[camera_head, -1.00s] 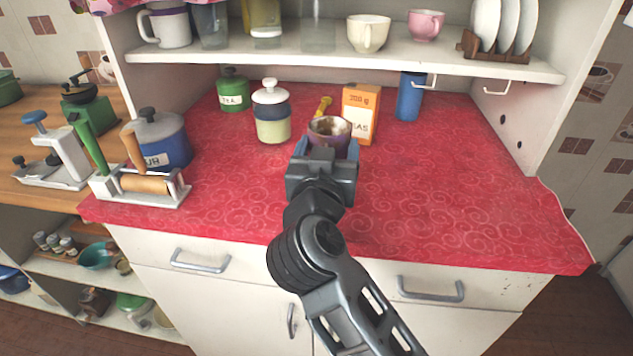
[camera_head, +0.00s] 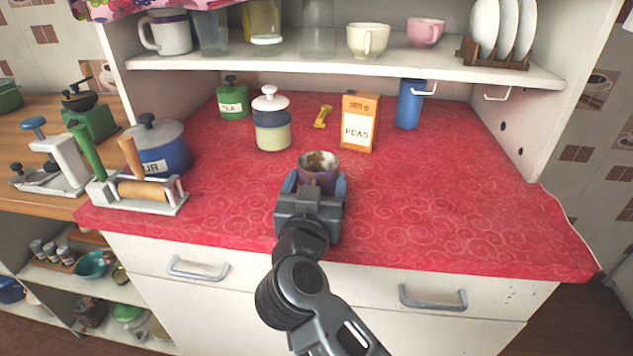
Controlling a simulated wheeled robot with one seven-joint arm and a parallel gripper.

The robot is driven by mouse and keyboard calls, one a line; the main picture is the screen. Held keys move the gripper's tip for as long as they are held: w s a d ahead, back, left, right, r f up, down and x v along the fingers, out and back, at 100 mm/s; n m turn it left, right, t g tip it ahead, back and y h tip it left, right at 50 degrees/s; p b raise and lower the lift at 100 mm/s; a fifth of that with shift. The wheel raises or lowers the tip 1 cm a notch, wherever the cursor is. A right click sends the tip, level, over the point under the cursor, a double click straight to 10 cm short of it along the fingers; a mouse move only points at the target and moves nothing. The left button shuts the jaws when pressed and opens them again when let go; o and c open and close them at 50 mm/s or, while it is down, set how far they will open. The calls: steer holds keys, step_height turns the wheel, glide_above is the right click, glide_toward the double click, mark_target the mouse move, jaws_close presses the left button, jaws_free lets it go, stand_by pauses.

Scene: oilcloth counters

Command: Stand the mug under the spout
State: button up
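I cannot make out a spout in this view.
An orange peas box (camera_head: 360,122), a yellow object (camera_head: 323,117), a lidded jar (camera_head: 272,122) and a blue cylinder (camera_head: 409,103) stand or lie behind. A blue pot (camera_head: 165,152) and rolling-pin holder (camera_head: 140,191) are left. The red counter's (camera_head: 450,200) right side is clear.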

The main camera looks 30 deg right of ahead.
steer(key=o, duration=0.4)
steer(key=v, duration=1.2)
steer(key=shift+r, duration=0.1)
